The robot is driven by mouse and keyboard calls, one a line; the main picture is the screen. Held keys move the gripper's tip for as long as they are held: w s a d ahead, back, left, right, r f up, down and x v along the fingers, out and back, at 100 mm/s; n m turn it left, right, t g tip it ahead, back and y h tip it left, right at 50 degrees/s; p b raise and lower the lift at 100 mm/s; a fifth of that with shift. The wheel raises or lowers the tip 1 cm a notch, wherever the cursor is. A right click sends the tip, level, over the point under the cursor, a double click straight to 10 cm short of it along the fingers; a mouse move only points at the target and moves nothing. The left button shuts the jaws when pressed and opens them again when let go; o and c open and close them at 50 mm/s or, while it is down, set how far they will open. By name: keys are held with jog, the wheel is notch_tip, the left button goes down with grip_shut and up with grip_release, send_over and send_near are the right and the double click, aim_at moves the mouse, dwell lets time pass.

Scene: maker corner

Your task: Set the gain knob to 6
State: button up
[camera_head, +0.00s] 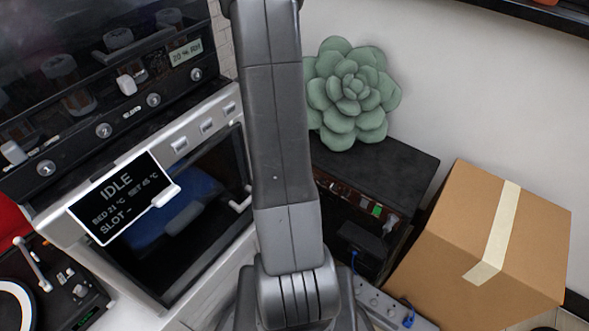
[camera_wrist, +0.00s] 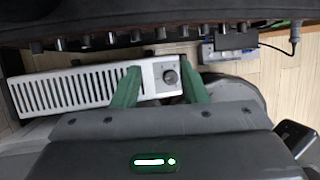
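A dark amplifier-like box (camera_head: 395,165) stands right of my arm in the head view, its front partly hidden by the arm. In the wrist view a long dark body (camera_wrist: 150,14) with a row of several small knobs (camera_wrist: 85,40) along its edge crosses the top. I cannot read any label or setting, so I cannot tell which is the gain knob. My gripper (camera_wrist: 160,70) is open, with its two green fingers apart.
A green succulent (camera_head: 350,90) sits on the dark box. A cardboard box (camera_head: 480,240) stands to its right. A printer with an IDLE screen (camera_head: 120,198) is at left. A power strip (camera_head: 375,298) lies low; cables run near it. Pale floor shows in the wrist view.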

jog(key=b+x, duration=0.3)
jog(key=x, duration=1)
jog(key=shift+d+f+b, duration=0.2)
jog(key=shift+f+b, duration=0.05)
jog(key=shift+b, duration=0.15)
jog(key=shift+w, duration=0.1)
grip_shut()
